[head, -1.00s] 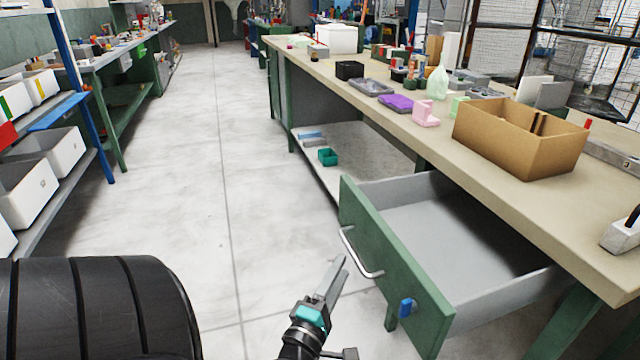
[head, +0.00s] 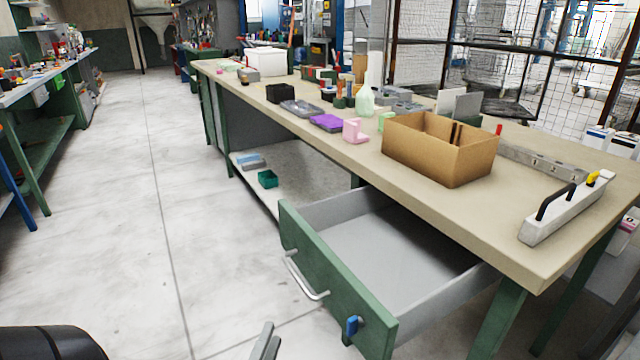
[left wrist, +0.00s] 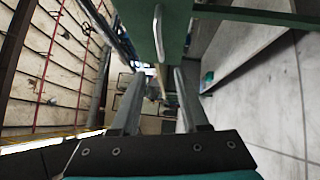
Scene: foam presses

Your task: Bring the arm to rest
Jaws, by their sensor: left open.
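My left gripper (head: 267,341) shows only its finger ends at the bottom edge of the head view, below and left of the drawer front. In the left wrist view its two fingers (left wrist: 159,74) stand apart with nothing between them. The open drawer (head: 365,245) has a green front with a metal handle (head: 306,277) and a blue piece (head: 352,326) near its right end. The drawer looks empty. The handle also shows in the left wrist view (left wrist: 158,32), beyond the fingers and apart from them. My right gripper is out of view.
The workbench (head: 545,245) carries a cardboard box (head: 430,160), a purple item (head: 326,122), a pink item (head: 354,131) and a white long tool (head: 560,212). A teal bin (head: 267,179) sits on the lower shelf. The floor to the left is clear.

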